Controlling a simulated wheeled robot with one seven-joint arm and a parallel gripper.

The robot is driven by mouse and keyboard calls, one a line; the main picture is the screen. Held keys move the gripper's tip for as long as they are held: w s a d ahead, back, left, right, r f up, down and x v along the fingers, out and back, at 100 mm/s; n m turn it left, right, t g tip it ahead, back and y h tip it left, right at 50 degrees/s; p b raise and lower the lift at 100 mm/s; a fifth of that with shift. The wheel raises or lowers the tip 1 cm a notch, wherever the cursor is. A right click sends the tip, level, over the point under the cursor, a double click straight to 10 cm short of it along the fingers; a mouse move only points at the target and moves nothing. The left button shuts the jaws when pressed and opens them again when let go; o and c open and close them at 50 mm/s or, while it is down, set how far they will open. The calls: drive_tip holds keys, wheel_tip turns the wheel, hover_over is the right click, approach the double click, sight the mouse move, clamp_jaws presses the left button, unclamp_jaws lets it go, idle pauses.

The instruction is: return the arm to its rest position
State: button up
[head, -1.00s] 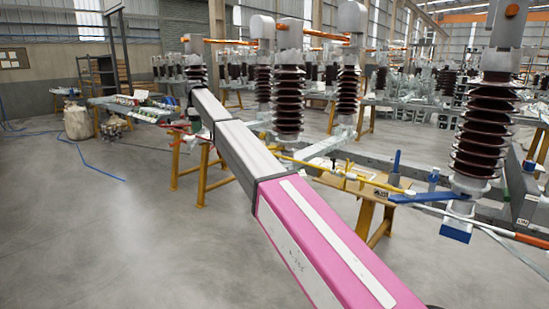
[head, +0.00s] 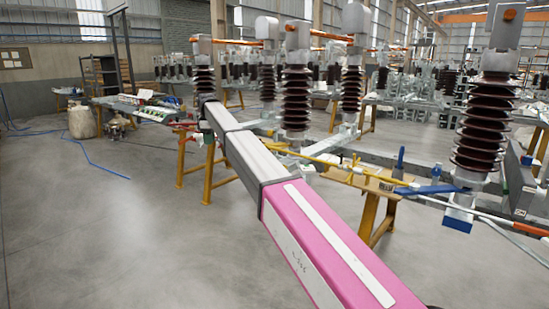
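My arm, a pink and grey boxy beam (head: 318,240), reaches from the bottom right of the head view up and left toward the isolator frames. Its far end (head: 206,104) lies in front of a brown ribbed insulator (head: 204,82) at the upper left. I cannot tell whether the arm touches anything there. My gripper cannot be made out at the far end, so its fingers and anything in them are not seen.
Brown insulators (head: 296,100) stand on a grey frame over yellow trestles (head: 372,212) to the arm's right. A large insulator (head: 485,130) stands near at right, by a blue lever (head: 430,190). A cluttered bench (head: 140,108) is at left. Open floor (head: 90,230) lies left; a blue hose (head: 85,157) crosses it.

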drive_tip(key=s+d+f+m, duration=0.3)
drive_tip(key=s+d+f, duration=0.2)
drive_tip(key=d+f, duration=0.45)
drive_tip(key=s+d+f+m, duration=0.3)
drive_tip(key=s+d+f, duration=0.2)
drive_tip(key=d+f, duration=0.4)
drive_tip(key=s+d+f+m, duration=0.3)
drive_tip(key=s+d+f, duration=0.3)
drive_tip(key=d, duration=0.5)
drive_tip(key=s+d+f+m, duration=0.4)
drive_tip(key=s+d+f, duration=0.3)
drive_tip(key=s+d, duration=0.3)
drive_tip(key=s+d+f+m, duration=0.4)
drive_tip(key=s+d+f, duration=0.3)
drive_tip(key=s, duration=0.8)
drive_tip(key=d, duration=0.3)
drive_tip(key=shift+m, duration=0.4)
drive_tip(key=shift+f, duration=0.1)
